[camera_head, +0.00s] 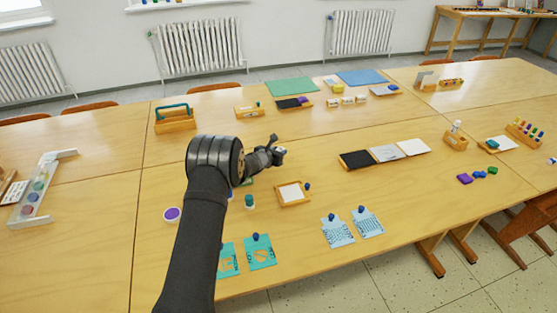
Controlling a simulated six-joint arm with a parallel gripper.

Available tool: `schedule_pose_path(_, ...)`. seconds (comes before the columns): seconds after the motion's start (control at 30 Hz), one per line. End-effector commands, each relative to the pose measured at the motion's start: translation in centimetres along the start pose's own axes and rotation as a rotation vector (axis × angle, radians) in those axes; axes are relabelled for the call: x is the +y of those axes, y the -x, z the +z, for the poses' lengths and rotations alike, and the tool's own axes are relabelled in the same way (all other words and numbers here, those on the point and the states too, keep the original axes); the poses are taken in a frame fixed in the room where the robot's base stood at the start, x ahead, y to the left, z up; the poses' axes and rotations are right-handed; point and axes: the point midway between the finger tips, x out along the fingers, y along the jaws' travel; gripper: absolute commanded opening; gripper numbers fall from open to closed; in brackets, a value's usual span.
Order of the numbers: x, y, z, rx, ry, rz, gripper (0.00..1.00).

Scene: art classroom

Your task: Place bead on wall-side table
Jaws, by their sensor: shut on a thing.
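My gripper (277,154) is above the middle of the large wooden table (330,255), at the end of my dark arm. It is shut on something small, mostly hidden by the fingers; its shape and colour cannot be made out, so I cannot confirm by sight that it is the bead. Small round blue pieces lie on the table, one by a framed white tray (291,193) and others on patterned cards (338,231). Table sections on the radiator side (215,110) lie beyond my gripper. A separate wooden table (480,12) stands against the wall at the upper right.
A wooden caddy with a green handle (175,120) stands at the back left. Green (291,86) and blue (361,77) mats lie at the back. Black, grey and white sheets (385,153) lie right of my gripper. Bare wood shows around (430,110).

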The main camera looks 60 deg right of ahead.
Motion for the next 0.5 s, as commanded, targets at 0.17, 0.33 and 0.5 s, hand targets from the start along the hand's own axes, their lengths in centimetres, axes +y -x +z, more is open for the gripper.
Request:
schedule_pose_path(0.17,0.0,-0.8,-2.1,0.003,0.002,0.000,0.07)
schedule_pose_path(0.33,0.0,-1.5,-3.7,0.002,0.001,0.001,0.07)
schedule_pose_path(0.5,0.0,-1.5,-3.7,0.002,0.000,0.001,0.07)
